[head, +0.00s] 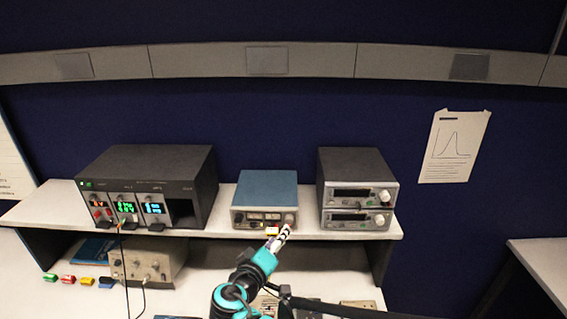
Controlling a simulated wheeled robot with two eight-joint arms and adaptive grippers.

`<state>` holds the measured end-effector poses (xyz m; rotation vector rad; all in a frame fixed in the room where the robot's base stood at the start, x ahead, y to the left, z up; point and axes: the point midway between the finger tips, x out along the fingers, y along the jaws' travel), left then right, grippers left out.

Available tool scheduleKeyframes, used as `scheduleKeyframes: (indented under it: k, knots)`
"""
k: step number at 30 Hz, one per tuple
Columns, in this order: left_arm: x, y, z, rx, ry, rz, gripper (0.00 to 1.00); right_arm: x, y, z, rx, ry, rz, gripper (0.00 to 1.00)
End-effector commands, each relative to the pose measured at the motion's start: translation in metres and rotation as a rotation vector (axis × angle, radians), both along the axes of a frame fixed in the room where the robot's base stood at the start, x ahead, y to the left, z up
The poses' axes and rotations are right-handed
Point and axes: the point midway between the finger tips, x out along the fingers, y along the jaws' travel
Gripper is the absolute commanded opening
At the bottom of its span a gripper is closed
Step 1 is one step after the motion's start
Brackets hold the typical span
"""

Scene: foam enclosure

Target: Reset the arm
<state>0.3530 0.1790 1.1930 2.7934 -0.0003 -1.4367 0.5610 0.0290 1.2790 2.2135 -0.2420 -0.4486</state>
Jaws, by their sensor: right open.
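My right gripper (281,237) is in the middle of the head view, on a teal and black arm that comes up from the bottom. Its fingertips point up and to the right, in front of the lower edge of the blue-topped instrument (267,187). The gripper is open, and I see nothing held in it. A small yellow and red piece shows beside the fingertips; I cannot tell what it is. Whether the fingers touch the instrument or the shelf is unclear. My left gripper is not in view.
The white shelf (225,222) also carries a black power supply (155,180) and two stacked grey instruments (357,200). Below are a beige box (148,262) and several coloured plugs (67,279). Cables hang at left. Another table (545,265) stands at right.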

Motion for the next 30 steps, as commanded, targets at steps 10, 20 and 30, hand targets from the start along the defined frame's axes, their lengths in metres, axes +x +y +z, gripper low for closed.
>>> scheduleKeyframes:
  k: [10,20,30]
  knots:
    - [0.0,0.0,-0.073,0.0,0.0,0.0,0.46,-0.065,-0.154,-0.109,0.271,0.336,-0.163,0.42]
    - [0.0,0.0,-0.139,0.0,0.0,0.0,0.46,-0.182,-0.211,-0.217,0.728,0.513,-0.231,0.42]
    - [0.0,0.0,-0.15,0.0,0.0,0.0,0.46,-0.208,-0.208,-0.236,0.879,0.511,-0.224,0.42]
